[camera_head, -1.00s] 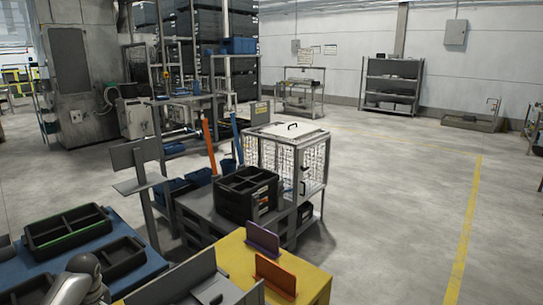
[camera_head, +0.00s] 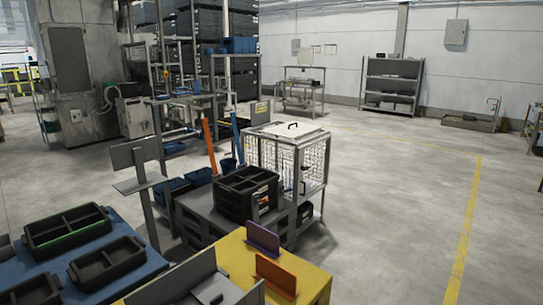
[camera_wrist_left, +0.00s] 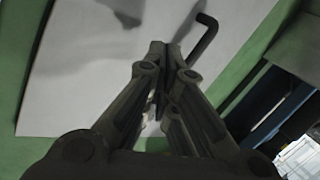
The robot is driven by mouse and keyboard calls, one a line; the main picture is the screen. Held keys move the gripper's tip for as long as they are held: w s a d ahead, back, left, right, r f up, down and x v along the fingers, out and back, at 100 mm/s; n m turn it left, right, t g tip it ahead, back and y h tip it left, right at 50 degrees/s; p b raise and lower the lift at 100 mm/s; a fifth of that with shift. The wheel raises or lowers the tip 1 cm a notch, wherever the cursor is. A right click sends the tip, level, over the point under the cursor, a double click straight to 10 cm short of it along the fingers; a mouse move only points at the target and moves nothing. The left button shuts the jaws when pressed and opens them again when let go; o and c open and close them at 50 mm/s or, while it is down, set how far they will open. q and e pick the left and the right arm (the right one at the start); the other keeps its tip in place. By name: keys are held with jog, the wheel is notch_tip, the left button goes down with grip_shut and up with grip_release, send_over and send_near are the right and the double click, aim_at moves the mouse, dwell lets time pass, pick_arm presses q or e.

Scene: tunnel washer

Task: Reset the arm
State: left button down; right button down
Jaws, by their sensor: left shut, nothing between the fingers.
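My left gripper (camera_wrist_left: 160,55) shows in the left wrist view with its two fingers together and nothing between them. It points at a pale grey panel (camera_wrist_left: 85,65) with green borders. A dark bent rod or handle (camera_wrist_left: 205,38) is just right of the fingertips; I cannot tell whether they touch. Neither gripper shows in the head view now. My right gripper is not in view.
A blue table (camera_head: 138,282) with black divided trays (camera_head: 68,231) is at lower left. A yellow table (camera_head: 232,258) with purple (camera_head: 263,237) and orange (camera_head: 276,274) plates is at front centre. A wire cage (camera_head: 313,165) stands behind. Floor at right is clear.

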pick_arm(q)
jog(key=shift+m, duration=0.8)
jog(key=s, duration=0.5)
jog(key=shift+s+a+f, duration=0.1)
jog(key=shift+s+f, duration=0.1)
jog(key=shift+f, duration=0.1)
jog(key=s+d+f+h, duration=0.1)
jog(key=d+f+h, duration=0.1)
jog(key=d, duration=1.1)
jog(key=s+d+f+n+h, duration=0.1)
jog(key=d+f, duration=0.4)
jog(key=d, duration=0.8)
jog(key=d+f+n+h, duration=0.1)
jog(key=d+f+h, duration=0.1)
jog(key=d, duration=1.1)
jog(key=shift+s+d+f+h, duration=0.3)
jog(key=shift+s+d+f, duration=0.1)
jog(key=shift+f, duration=0.4)
